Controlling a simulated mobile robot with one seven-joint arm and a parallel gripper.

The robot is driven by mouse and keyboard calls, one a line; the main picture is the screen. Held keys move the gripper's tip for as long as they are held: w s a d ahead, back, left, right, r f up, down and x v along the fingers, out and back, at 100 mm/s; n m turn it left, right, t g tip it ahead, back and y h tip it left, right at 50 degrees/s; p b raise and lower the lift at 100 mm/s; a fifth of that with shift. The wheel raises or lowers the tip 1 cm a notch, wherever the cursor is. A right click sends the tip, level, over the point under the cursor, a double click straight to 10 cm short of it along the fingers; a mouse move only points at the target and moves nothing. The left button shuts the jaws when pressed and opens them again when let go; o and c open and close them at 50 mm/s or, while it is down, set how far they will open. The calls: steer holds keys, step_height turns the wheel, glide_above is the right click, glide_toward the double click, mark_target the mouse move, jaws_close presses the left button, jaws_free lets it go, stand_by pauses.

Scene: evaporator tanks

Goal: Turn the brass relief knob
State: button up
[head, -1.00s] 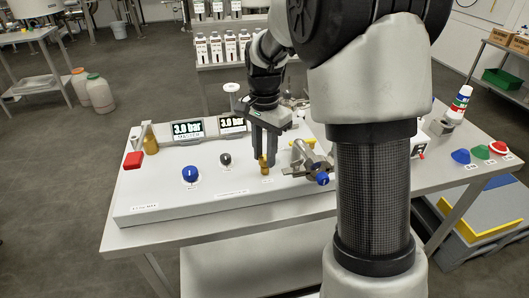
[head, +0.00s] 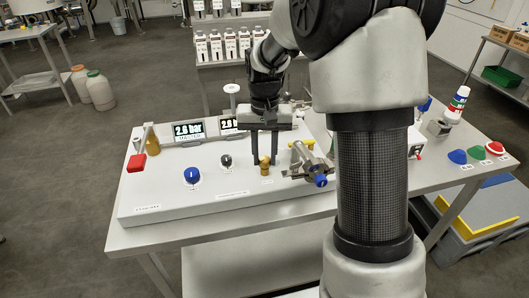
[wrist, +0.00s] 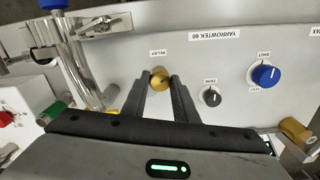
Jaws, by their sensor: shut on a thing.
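The brass relief knob (head: 265,168) stands on the front right part of the white panel. It also shows in the wrist view (wrist: 160,77), under the RELIEF label. My gripper (head: 265,161) points down at the knob, with one finger on each side of it. In the wrist view my fingertips (wrist: 159,80) are shut on the knob.
A black knob (head: 226,160) and a blue knob (head: 192,175) stand to the left on the panel. A metal pipe fitting with a blue end (head: 321,180) is close on the right. A red block (head: 136,162) and a brass cylinder (head: 152,146) are at the far left.

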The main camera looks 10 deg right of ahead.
mark_target(265, 159)
steer(key=shift+n, duration=0.8)
steer(key=o, duration=1.1)
steer(key=shift+c, duration=0.2)
step_height(265, 159, up, 18)
steer(key=p, duration=0.2)
steer(key=shift+f, duration=0.25)
steer(key=shift+r, duration=0.1)
